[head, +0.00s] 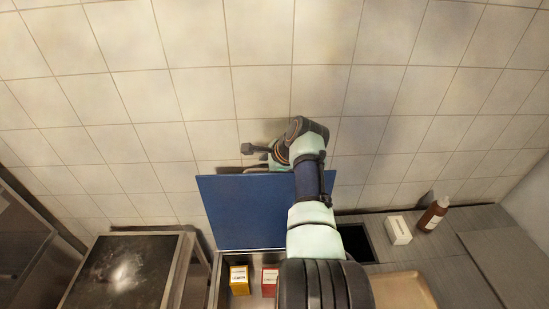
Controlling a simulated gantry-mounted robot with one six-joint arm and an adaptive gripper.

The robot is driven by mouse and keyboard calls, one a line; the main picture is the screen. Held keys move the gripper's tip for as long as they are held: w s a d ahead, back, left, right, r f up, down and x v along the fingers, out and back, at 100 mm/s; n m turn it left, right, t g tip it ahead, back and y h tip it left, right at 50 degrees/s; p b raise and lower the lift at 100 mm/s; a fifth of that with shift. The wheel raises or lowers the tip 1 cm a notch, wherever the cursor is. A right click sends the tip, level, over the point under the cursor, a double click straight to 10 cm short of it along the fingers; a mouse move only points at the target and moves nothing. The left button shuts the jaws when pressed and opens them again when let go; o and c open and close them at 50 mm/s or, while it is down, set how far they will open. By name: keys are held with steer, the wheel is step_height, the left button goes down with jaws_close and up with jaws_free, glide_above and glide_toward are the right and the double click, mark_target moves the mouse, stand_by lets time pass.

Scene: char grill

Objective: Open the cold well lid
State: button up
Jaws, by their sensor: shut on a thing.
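The cold well lid (241,212) is a flat blue panel. It is raised and tilted up steeply toward the tiled wall, with its lower edge along the back of the cold well (219,284). The well's opening shows below it, with a yellow box (238,280) and a red box (270,281) inside. My arm reaches over the lid's right part. My gripper (258,151) is at the lid's top edge, close to the wall, shut on the lid. The exact contact is hidden behind the edge and the wrist.
A dark flat grill plate (122,270) stands at the left. On the right are a dark open bin (355,241), a white box (398,230), a brown bottle (433,214) and a tan tray (403,291) on the grey counter. The tiled wall (260,90) is close behind my gripper.

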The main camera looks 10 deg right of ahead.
steer(key=v, duration=1.2)
steer(key=shift+w, duration=0.15)
